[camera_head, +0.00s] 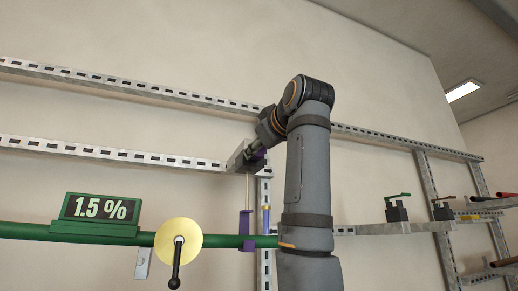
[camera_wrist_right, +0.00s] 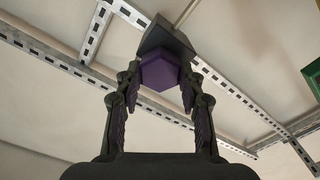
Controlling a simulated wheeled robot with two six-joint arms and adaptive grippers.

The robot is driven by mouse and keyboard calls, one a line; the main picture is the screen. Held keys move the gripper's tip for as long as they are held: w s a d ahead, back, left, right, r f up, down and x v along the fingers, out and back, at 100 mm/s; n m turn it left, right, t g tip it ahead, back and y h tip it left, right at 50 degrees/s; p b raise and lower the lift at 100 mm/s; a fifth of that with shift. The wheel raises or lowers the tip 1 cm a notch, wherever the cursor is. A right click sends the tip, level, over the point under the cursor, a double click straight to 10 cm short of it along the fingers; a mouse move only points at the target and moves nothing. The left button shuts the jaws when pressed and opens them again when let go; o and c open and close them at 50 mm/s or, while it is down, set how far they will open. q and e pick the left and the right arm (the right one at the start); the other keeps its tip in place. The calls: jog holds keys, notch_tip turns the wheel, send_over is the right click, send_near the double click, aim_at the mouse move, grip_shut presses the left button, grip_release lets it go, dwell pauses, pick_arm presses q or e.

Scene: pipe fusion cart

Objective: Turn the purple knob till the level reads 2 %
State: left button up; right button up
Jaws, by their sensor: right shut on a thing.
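The purple knob (camera_wrist_right: 160,72) shows in the right wrist view as a faceted purple block under a dark grey block (camera_wrist_right: 168,38). My right gripper (camera_wrist_right: 160,86) has its two fingers on either side of the knob and is shut on it. In the head view my right gripper (camera_head: 256,150) is at the top of a thin stem, and the knob is mostly hidden there. The stem rises from a purple fitting (camera_head: 246,230) on the green pipe (camera_head: 219,241). The level display (camera_head: 101,208) on the pipe reads 1.5 %. My left gripper is out of view.
A yellow disc with a black handle (camera_head: 179,240) sits on the green pipe, left of the purple fitting. Slotted metal rails (camera_head: 110,152) run along the wall behind. Small valves with green and red handles (camera_head: 397,210) stand at the right.

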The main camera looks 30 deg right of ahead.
jog(key=n, duration=0.6)
jog(key=shift+w+f, duration=0.1)
jog(key=shift+f, duration=0.15)
jog(key=shift+n, duration=0.4)
jog(key=o, duration=1.2)
jog(key=shift+r, duration=0.1)
jog(key=shift+s, duration=0.2)
jog(key=v, duration=1.2)
jog(key=shift+w, duration=0.1)
